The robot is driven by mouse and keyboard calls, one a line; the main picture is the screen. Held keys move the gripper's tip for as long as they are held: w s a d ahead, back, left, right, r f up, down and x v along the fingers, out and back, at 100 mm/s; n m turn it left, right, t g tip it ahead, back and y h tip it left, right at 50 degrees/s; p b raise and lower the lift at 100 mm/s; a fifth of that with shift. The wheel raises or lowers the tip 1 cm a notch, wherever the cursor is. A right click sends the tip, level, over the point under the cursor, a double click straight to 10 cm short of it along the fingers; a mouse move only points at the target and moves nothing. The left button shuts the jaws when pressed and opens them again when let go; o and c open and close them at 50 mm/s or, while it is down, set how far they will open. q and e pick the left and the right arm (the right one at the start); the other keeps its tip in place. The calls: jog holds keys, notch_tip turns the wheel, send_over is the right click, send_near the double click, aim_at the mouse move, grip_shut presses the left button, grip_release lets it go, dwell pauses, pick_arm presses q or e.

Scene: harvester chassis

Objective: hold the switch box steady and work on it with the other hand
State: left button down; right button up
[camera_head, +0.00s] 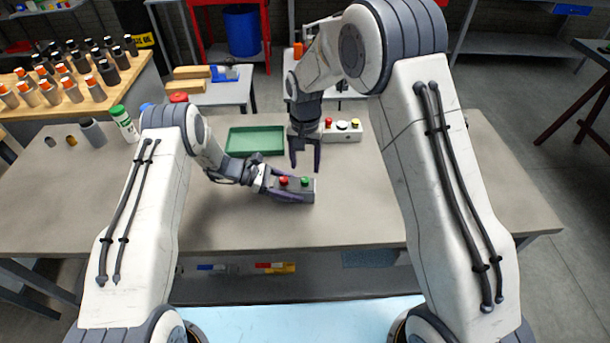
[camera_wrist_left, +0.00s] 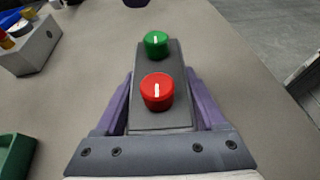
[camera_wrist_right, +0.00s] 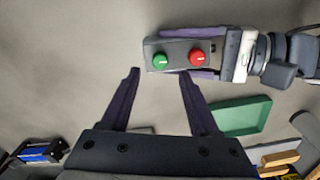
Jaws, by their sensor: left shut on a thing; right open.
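The switch box (camera_head: 308,196) is a small dark grey box with a red knob (camera_wrist_left: 157,92) and a green knob (camera_wrist_left: 155,43) on top. Both knobs carry a white mark that runs along the box's length in the left wrist view. My left gripper (camera_head: 292,188) is shut on the box, one purple finger along each long side, with the red knob nearer its palm. My right gripper (camera_head: 305,166) points down, open and empty, above and behind the box. In the right wrist view the box (camera_wrist_right: 178,47) lies just beyond its fingertips (camera_wrist_right: 159,72), the green knob between them.
A green tray (camera_head: 233,143) lies behind my left gripper. A light box with several coloured buttons (camera_head: 343,135) stands behind my right gripper. Bottles, one green and white (camera_head: 124,124), are at the left. The table (camera_head: 460,190) is clear at right.

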aim_at(305, 179)
notch_tip(305, 179, down, 6)
jog(key=shift+r, duration=0.15)
grip_shut()
